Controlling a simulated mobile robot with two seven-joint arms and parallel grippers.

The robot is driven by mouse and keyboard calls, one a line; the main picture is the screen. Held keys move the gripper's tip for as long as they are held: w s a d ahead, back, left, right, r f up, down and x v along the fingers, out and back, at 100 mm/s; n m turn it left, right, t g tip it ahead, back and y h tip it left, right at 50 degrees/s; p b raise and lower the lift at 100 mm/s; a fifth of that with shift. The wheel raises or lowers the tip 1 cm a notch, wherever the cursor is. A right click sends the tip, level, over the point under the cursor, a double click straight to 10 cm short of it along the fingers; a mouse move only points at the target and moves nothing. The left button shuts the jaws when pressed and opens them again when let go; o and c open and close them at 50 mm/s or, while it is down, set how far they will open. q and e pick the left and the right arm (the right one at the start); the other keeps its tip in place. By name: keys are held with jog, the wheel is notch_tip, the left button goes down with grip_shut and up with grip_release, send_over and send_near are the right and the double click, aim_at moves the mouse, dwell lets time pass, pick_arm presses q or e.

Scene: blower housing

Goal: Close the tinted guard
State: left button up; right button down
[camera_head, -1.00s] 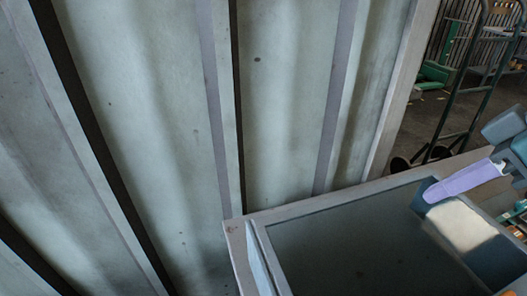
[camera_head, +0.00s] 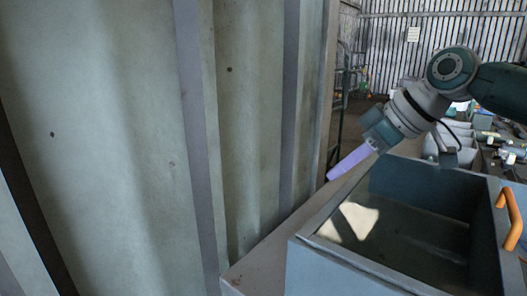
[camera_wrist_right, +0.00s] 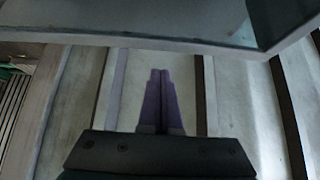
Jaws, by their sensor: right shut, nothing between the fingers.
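The blower housing (camera_head: 335,262) is a grey, box-like unit with a raised rim and a dark recessed inside. A dark, tinted-looking surface (camera_head: 425,250) lies within its frame, with a bright patch on it. I cannot tell whether this is the guard or the housing floor. An orange handle (camera_head: 509,219) sits on the right side of the frame. My right gripper (camera_head: 333,176) has purple fingers, shut and empty, at the housing's far-left rim near the wall. In the right wrist view the shut fingers (camera_wrist_right: 160,75) point toward a grey frame edge (camera_wrist_right: 180,42). My left gripper is out of view.
A ribbed pale metal wall (camera_head: 250,120) stands close along the left of the housing. Light bins (camera_head: 455,140) and other items stand beyond it at the right. Open floor shows behind, past the wall's end.

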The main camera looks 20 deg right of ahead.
aim_at(349, 196)
pick_arm(q)
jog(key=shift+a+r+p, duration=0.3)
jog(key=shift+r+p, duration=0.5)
jog(key=shift+p, duration=0.1)
pick_arm(e)
jog(key=shift+s+d+f, duration=0.15)
jog(key=shift+s+f, duration=0.25)
jog(key=shift+f, duration=0.35)
jog(key=shift+s+d+f, duration=0.15)
jog(key=shift+s+f, duration=0.25)
jog(key=shift+f, duration=0.35)
